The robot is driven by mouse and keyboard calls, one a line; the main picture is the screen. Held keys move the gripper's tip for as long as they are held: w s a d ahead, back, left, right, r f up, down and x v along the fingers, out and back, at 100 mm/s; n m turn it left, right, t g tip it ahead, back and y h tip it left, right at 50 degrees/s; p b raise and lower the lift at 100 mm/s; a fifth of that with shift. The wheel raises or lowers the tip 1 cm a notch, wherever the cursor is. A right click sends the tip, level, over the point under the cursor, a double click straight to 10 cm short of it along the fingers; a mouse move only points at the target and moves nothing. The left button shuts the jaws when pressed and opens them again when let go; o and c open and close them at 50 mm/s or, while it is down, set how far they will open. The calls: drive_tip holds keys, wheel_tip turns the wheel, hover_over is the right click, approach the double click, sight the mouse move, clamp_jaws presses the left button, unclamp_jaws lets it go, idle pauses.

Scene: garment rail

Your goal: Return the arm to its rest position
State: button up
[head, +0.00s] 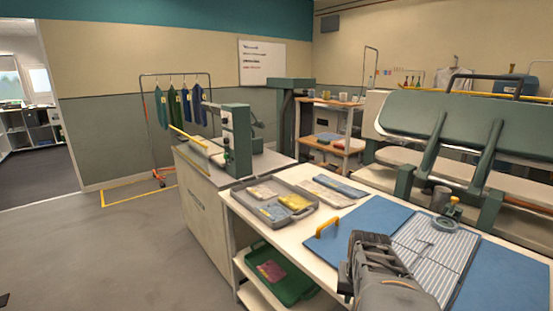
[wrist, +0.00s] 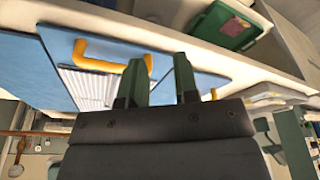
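My gripper (wrist: 160,68) shows in the wrist view with two dark green fingers apart and nothing between them. The white table edge and a blue board show beyond the fingers. In the head view my dark grey arm and wrist hang over the front right of the white table (head: 240,212), and the fingertips are hard to make out. A yellow handle (head: 327,228) on the blue board (head: 372,222) is just left of my wrist; it also shows in the wrist view (wrist: 105,62). I cannot tell whether the arm touches anything.
A grey tray (head: 250,207) with packets lies on the table. A green bin (head: 290,285) sits on the shelf below. A large green press (head: 450,125) stands right. A garment rail (head: 150,150) stands at the back. The floor at left is open.

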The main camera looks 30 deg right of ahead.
drive_tip(key=w+a+r+n+t+y, duration=0.1)
drive_tip(key=a+n, duration=0.3)
drive_tip(key=a, duration=0.6)
drive_tip(key=w+a+r+n+p, duration=0.1)
drive_tip(key=a+n, duration=0.3)
drive_tip(key=a, duration=0.6)
drive_tip(key=shift+w+a+r+n+t+y+p, duration=0.3)
drive_tip(key=shift+w+a+r+n+t+y, duration=0.1)
drive_tip(key=shift+w, duration=0.35)
drive_tip(key=shift+d, duration=0.15)
